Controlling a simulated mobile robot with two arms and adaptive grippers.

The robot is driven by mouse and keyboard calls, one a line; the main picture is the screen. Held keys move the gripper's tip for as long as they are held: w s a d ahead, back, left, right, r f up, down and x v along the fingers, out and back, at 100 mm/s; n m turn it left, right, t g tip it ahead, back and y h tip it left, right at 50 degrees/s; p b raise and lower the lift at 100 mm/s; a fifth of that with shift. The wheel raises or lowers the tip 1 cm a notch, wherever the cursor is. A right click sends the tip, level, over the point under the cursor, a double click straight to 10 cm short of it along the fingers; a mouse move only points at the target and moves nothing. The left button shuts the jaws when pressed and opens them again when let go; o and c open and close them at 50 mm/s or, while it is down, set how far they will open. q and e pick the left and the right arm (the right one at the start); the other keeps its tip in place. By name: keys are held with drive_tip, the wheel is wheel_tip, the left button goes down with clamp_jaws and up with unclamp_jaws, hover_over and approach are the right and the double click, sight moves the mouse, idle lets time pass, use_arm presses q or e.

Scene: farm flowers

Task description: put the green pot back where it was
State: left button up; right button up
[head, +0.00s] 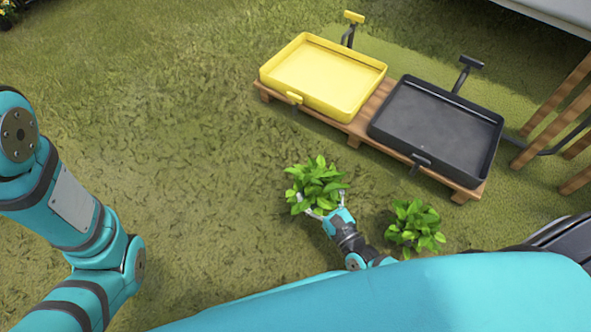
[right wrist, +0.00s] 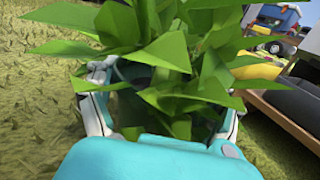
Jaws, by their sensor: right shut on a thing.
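My right gripper (head: 320,204) is shut on a potted leafy plant (head: 316,178) in the middle of the head view. In the right wrist view its two fingers (right wrist: 165,88) stand on either side of the pot, and the bright green leaves (right wrist: 150,55) spread over them.
A yellow tray (head: 320,104) and a black tray (head: 400,150), both empty, sit side by side on a low wooden pallet (head: 356,131) beyond the plants. Wooden slats (head: 553,110) stand at the right edge. The grass to the left is open.

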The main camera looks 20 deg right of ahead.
drive_tip(key=w+f+b, duration=0.1)
drive_tip(key=w+b, duration=0.2)
drive_tip(key=w, duration=0.2)
drive_tip(key=w+a+f+b, duration=0.1)
drive_tip(key=w+f+b, duration=0.1)
drive_tip(key=w, duration=0.3)
drive_tip(key=w+f+b, duration=0.2)
drive_tip(key=w+b, duration=0.3)
drive_tip(key=shift+a, duration=0.2)
drive_tip(key=shift+r, duration=0.15)
drive_tip(key=o, duration=1.3)
drive_tip(key=shift+f, duration=0.2)
